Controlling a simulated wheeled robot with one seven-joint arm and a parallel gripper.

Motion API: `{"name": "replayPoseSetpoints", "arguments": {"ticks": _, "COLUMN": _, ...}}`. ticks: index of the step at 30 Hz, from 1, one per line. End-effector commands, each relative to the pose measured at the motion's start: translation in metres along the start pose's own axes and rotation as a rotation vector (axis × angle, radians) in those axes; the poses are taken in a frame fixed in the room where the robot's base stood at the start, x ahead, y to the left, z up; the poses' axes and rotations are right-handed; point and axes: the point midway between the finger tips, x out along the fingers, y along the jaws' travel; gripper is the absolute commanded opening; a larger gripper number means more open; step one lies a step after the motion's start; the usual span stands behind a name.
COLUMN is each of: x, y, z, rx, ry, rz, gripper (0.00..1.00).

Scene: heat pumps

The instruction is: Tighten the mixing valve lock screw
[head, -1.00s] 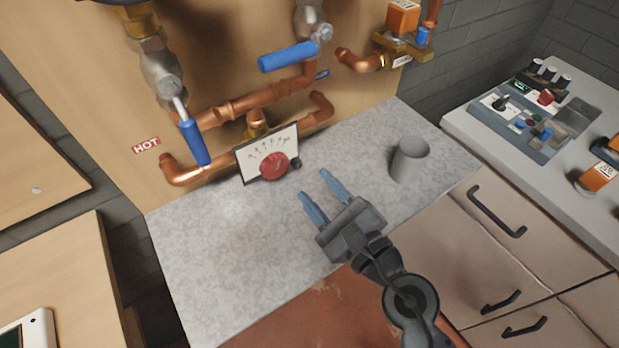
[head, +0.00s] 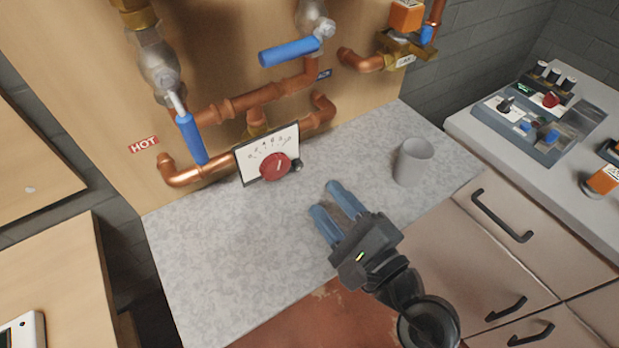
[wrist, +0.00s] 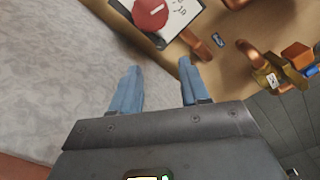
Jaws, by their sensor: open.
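The mixing valve has a white scale plate (head: 254,150) with a red knob (head: 275,167) on the copper pipework at the back of the counter. A small dark screw (head: 297,165) sits just right of the red knob. My gripper (head: 325,199) is open and empty, its two blue fingers over the counter in front and to the right of the valve, apart from it. In the wrist view the fingers (wrist: 157,80) are spread, and the red knob (wrist: 151,13) shows at the top edge, beyond them. The screw is hard to make out in that view.
A grey cup (head: 413,162) stands on the speckled counter (head: 215,255) right of my gripper. Blue-handled valves (head: 289,54) and copper pipes are on the wooden board above. A control panel (head: 545,115) is on the right-hand cabinet. The counter's left part is clear.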

Motion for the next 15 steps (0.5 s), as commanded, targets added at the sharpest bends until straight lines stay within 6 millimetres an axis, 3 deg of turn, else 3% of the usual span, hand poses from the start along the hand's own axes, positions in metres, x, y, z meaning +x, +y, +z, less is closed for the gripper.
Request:
{"name": "replayPoseSetpoints", "arguments": {"ticks": 5, "x": 0.007, "y": -0.001, "z": 0.002, "rx": -0.059, "ry": -0.003, "rz": -0.003, "gripper": 0.45}}
{"name": "replayPoseSetpoints", "arguments": {"ticks": 15, "x": 0.055, "y": -0.003, "z": 0.003, "rx": -0.057, "ry": -0.003, "rz": -0.005, "gripper": 0.45}}
